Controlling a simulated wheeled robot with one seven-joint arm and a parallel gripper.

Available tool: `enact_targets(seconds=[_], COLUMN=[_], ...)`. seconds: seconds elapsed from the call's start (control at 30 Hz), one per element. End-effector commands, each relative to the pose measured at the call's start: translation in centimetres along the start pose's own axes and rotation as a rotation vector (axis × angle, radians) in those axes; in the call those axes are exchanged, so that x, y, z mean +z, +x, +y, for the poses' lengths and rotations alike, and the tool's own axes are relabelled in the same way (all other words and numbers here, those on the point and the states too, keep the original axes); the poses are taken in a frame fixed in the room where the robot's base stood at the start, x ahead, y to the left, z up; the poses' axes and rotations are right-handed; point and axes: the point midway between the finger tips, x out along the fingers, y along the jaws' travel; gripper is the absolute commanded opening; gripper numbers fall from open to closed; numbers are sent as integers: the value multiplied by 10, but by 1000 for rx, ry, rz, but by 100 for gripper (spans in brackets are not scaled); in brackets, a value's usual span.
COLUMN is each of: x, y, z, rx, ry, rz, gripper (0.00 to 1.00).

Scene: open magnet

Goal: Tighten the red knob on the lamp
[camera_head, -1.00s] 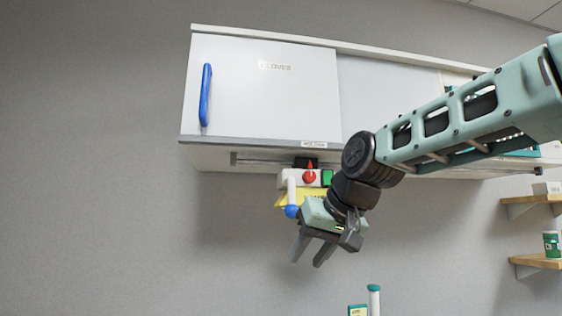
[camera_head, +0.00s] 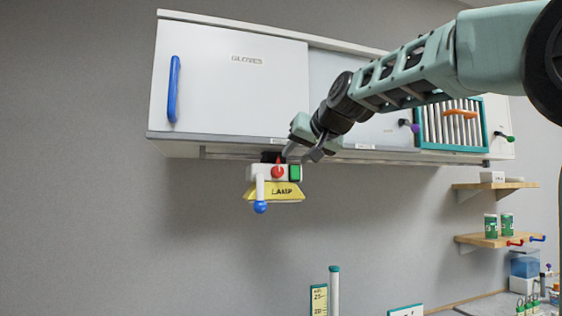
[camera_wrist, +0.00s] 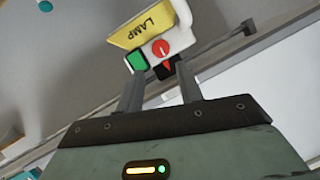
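The lamp (camera_head: 284,193) hangs under the wall cabinet, with a yellow shade marked LAMP and a white housing. The red knob (camera_head: 278,172) sits on the front of the housing, beside a green square (camera_head: 295,172). A white arm with a blue ball (camera_head: 260,207) hangs in front. My gripper (camera_head: 296,155) is just above and to the right of the knob in the head view. In the wrist view, the red knob (camera_wrist: 161,48) lies ahead, between and beyond the spread fingers of my gripper (camera_wrist: 160,80). The fingers are open and empty; contact with the lamp cannot be told.
The white cabinet (camera_head: 235,75) marked GLOVES has a blue handle (camera_head: 173,88) and a low bottom edge just above the lamp. A teal rack (camera_head: 420,128) is at the right. Wooden shelves (camera_head: 490,240) hold green cans. Below the lamp the wall is clear.

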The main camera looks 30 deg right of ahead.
Motion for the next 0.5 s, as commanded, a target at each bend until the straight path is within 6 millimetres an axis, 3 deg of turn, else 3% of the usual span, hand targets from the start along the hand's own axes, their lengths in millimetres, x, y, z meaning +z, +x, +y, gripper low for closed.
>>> enact_targets(seconds=[0.3,0.5], x=[-3,-2], y=[64,88], z=[-1,-1], rx=[0,0], ry=[1,0], rz=[-4,-1], gripper=[36,36])
